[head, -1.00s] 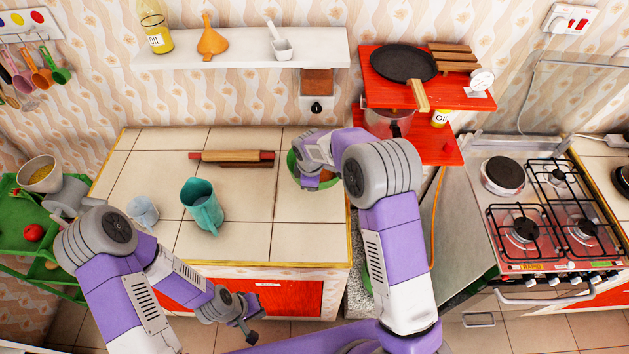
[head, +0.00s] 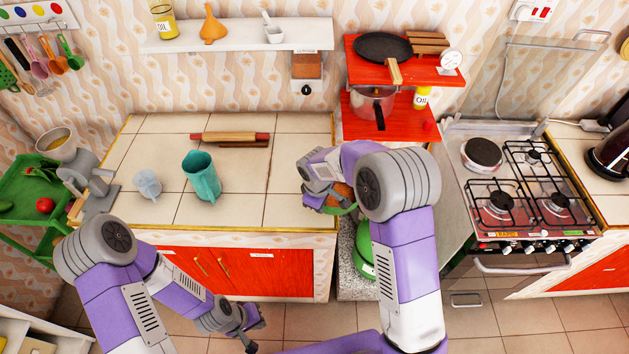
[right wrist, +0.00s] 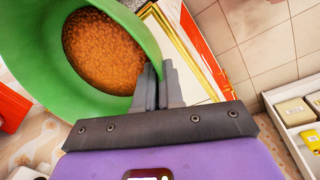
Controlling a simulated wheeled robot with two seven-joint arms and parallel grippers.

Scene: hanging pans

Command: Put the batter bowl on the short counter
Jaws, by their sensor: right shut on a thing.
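The batter bowl is green with an orange-brown fill. It shows in the head view (head: 342,210), partly hidden by my right arm, and large in the right wrist view (right wrist: 143,40). My right gripper (right wrist: 158,80) is shut on its rim and holds it near the front right corner of the tiled counter (head: 240,180). A low, speckled grey counter (head: 346,284), seemingly the short counter, stands right of the tiled one, largely hidden by my right arm. My left gripper (head: 254,330) is empty and open, low in front of the red cabinet doors.
A green rounded object (head: 362,240) is on the low grey counter. A teal jug (head: 202,178), a pale mug (head: 147,184) and a rolling pin (head: 230,137) are on the tiled counter. Red shelves (head: 405,125) and a gas stove (head: 525,200) stand right.

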